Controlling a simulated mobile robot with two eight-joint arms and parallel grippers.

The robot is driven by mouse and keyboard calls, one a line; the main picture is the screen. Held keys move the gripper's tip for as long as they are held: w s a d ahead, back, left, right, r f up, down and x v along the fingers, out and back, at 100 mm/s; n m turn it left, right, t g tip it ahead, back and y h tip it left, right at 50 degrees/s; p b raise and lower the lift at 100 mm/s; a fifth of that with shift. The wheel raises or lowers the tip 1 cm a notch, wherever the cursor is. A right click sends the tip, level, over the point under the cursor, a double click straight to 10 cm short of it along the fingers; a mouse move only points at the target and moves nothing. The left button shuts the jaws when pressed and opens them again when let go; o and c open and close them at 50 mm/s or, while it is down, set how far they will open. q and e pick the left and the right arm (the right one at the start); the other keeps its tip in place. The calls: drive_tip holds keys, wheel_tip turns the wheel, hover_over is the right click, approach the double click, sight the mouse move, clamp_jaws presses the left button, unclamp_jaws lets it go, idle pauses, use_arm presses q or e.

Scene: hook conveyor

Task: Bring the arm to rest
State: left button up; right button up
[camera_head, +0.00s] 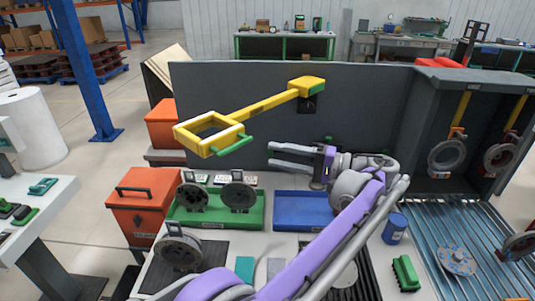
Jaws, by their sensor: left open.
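My left arm (330,222), purple and grey, reaches up from the bottom of the picture. Its gripper (276,155) is at the middle, with two grey fingers pointing left and a gap between them. The gripper is open and nothing shows between the fingers. It is in front of the dark upright panel (385,110), above the blue tray (290,205). My right gripper is not in view.
A yellow frame with a green handle (232,146) juts from the panel. A green tray (215,222) holds round metal parts. An orange box (146,205) stands left. At right are a roller conveyor (425,235), hanging rings (447,158) and a blue can (395,229).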

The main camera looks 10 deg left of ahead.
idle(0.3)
use_arm(q)
drive_tip(key=s+a+f+m+h, duration=0.2)
drive_tip(key=s+a+f+h, duration=0.7)
drive_tip(key=a+f, duration=0.35)
drive_tip(key=s+d+f+n+t+h, duration=0.1)
drive_tip(key=s+f+h, duration=0.3)
drive_tip(key=s+f, duration=0.4)
drive_tip(key=s+d+f+n+t+h, duration=0.2)
drive_tip(key=s+d+f+t+h, duration=0.1)
drive_tip(key=s+f, duration=0.5)
drive_tip(key=shift+d+h, duration=0.75)
drive_tip(key=shift+h, duration=0.25)
drive_tip(key=shift+s+f, duration=0.1)
drive_tip(key=shift+c, duration=0.2)
